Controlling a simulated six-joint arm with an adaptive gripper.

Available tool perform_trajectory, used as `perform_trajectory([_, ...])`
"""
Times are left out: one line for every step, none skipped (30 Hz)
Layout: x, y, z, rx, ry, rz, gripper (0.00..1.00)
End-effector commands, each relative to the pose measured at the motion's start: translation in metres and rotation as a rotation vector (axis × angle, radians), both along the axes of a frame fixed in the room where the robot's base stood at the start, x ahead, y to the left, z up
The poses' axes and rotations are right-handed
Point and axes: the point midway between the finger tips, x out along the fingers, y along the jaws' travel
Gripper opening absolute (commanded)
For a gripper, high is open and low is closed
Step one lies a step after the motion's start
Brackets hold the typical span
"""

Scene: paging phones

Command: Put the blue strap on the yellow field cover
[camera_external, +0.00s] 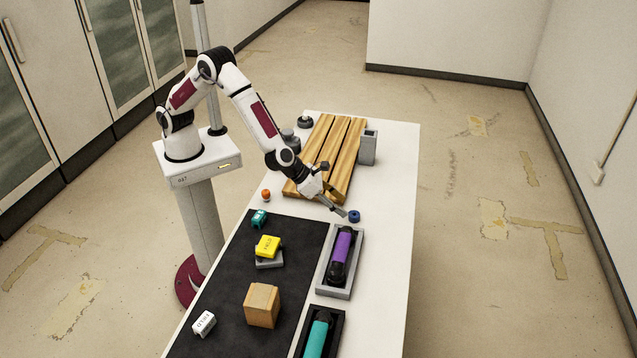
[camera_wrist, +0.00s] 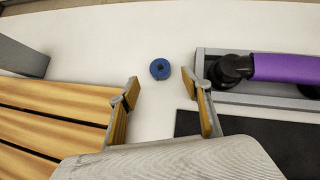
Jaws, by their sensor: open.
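The blue strap (camera_external: 354,216) is a small rolled ring on the white table, between the wooden slats and the grey tray. It also shows in the wrist view (camera_wrist: 160,69), ahead of my fingertips and between their lines. My gripper (camera_external: 343,205) is open and empty, close to the strap in the external view. In the wrist view its two fingers (camera_wrist: 164,90) are spread wide. The yellow field cover (camera_external: 268,245) sits on a grey block on the black mat, with dark lettering on top.
A grey tray (camera_external: 323,287) holds a purple cylinder (camera_external: 341,250). A wooden slatted rack (camera_external: 318,150) and a grey upright holder (camera_external: 368,148) stand behind. A teal item (camera_external: 259,218), a wooden box (camera_external: 262,304) and a white block (camera_external: 204,323) are on the black mat (camera_external: 232,290).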

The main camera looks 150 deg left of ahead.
Motion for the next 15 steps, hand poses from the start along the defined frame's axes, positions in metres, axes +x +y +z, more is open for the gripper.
perform_trajectory([0.0009,0.0023,-0.0029,0.0,0.001,0.001,0.48])
perform_trajectory([0.0015,0.0033,-0.0043,-0.001,0.001,0.001,0.48])
perform_trajectory([0.002,0.0044,-0.0059,0.0,0.002,0.0,0.48])
perform_trajectory([0.0025,0.005,-0.0066,-0.001,0.0,0.0,0.48])
perform_trajectory([0.0029,0.0055,-0.0071,-0.001,0.0,0.0,0.48])
perform_trajectory([0.0033,0.006,-0.0073,0.0,0.0,0.0,0.48])
perform_trajectory([0.0034,0.0061,-0.0073,0.0,0.0,0.0,0.48])
perform_trajectory([0.0034,0.0063,-0.0073,0.0,0.0,0.0,0.48])
perform_trajectory([0.0034,0.0062,-0.0072,0.0,0.0,0.0,0.48])
perform_trajectory([0.0034,0.0061,-0.0071,0.0,0.0,0.0,0.48])
perform_trajectory([0.0033,0.0061,-0.0072,0.0,-0.001,0.001,0.48])
perform_trajectory([0.0033,0.0061,-0.0072,0.0,-0.001,0.001,0.48])
perform_trajectory([0.0033,0.0061,-0.0072,0.0,-0.001,0.001,0.48])
perform_trajectory([0.0033,0.0061,-0.0072,0.0,-0.001,0.001,0.48])
perform_trajectory([0.0034,0.0061,-0.0073,0.0,-0.001,0.001,0.48])
